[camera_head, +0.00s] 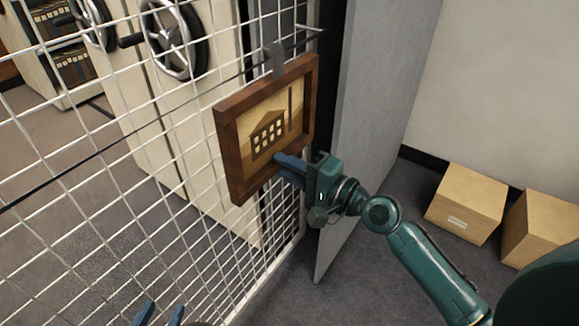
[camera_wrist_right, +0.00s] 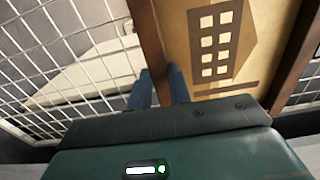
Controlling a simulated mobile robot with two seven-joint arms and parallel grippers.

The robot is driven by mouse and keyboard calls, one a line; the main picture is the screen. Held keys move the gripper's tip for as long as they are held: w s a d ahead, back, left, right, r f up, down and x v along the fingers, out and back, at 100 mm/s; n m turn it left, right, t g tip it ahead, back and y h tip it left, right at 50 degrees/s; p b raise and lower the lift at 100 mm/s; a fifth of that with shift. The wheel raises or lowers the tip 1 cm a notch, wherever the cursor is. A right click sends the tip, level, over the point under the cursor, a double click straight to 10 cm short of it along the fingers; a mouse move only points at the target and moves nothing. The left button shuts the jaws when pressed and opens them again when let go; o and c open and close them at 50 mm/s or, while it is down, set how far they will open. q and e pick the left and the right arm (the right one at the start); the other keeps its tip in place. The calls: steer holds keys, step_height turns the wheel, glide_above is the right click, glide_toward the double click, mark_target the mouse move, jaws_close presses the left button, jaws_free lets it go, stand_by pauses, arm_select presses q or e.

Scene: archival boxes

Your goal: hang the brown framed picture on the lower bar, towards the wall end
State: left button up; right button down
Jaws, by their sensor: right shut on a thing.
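The brown framed picture (camera_head: 225,130), with a house drawing, hangs tilted in front of the white wire mesh in the head view. A grey hanger (camera_head: 277,60) rises from its top edge and overlaps a thin dark bar (camera_head: 150,123); I cannot tell whether it is hooked over it. My right gripper (camera_head: 281,163) is shut on the picture's frame at its lower right part. The right wrist view shows the frame (camera_wrist_right: 150,35) between the blue fingers (camera_wrist_right: 160,85). My left gripper (camera_head: 161,311) is at the bottom edge, fingers apart and empty.
The wire mesh (camera_head: 60,150) fills the left side, with cream cabinets and handwheels (camera_head: 174,40) behind it. A grey panel (camera_head: 375,110) stands right of the picture. Cardboard boxes (camera_head: 466,203) sit on the floor at the right.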

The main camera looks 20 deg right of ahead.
mark_target(269, 156)
steer(key=shift+r+x, duration=0.2)
steer(key=shift+x, duration=0.8)
steer(key=shift+w+a+p, duration=0.25)
steer(key=shift+p, duration=0.05)
steer(key=shift+w, duration=0.1)
steer(key=shift+w+a+r, duration=0.1)
steer(key=shift+w+a, duration=0.35)
steer(key=shift+w, duration=0.05)
steer(key=shift+w+r, duration=0.15)
steer(key=shift+f+b, duration=0.45)
steer(key=shift+f, duration=0.7)
